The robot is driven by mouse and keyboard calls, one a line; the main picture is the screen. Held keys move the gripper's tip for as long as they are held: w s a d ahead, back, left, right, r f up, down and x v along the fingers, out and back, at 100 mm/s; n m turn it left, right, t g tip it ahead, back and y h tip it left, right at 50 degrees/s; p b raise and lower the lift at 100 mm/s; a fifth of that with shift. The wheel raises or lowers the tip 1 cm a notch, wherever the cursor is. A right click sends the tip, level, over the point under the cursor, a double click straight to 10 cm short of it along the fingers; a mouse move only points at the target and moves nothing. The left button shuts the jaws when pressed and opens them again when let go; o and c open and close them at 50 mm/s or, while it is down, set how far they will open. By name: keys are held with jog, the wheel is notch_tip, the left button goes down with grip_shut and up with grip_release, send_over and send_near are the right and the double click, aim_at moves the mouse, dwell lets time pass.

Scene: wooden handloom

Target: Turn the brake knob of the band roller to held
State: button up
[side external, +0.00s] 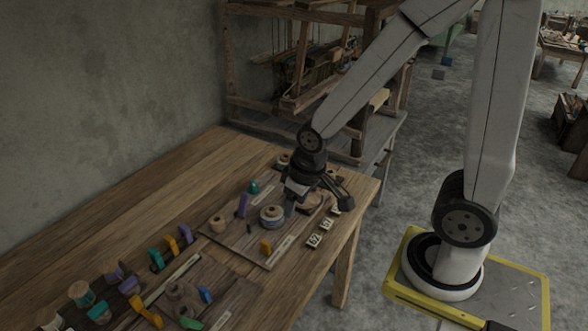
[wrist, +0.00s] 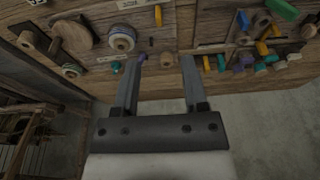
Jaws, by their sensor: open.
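A wooden board (side external: 238,240) on the bench carries a round roller with a pale, bluish band (side external: 271,216), probably the band roller; it also shows in the wrist view (wrist: 122,39). Around it are a purple lever (side external: 242,205), a teal knob (side external: 253,187), a yellow piece (side external: 265,246) and a round wooden knob (side external: 220,225). I cannot tell which is the brake knob, nor its setting. My gripper (side external: 290,208) is above the board, close to the roller in the side view. In the wrist view its fingers (wrist: 161,62) are apart, with the wooden knob (wrist: 166,60) seen between them.
Small numbered tiles (side external: 314,240) lie along the bench's front edge. A second board (side external: 215,285) with coloured levers and pegs lies nearer the camera. The loom frame (side external: 290,60) stands behind the bench. The bench's strip along the wall (side external: 130,210) is clear.

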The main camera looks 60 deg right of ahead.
jog(key=w+d+f+m+h, duration=0.15)
jog(key=w+d, duration=0.25)
jog(key=w, duration=0.4)
jog(key=w+d+f+m, duration=0.2)
jog(key=w+d, duration=0.1)
jog(key=w, duration=0.5)
jog(key=m+t+h, duration=0.1)
jog(key=m+h, duration=0.1)
jog(key=m, duration=0.2)
send_near(253, 182)
jog(key=f, duration=0.1)
jog(key=shift+w+d+f+y, duration=0.15)
jog(key=shift+w+d+y, duration=0.1)
jog(key=shift+d, duration=0.15)
jog(key=shift+f, duration=0.15)
jog(key=shift+x, duration=3.7)
grip_shut()
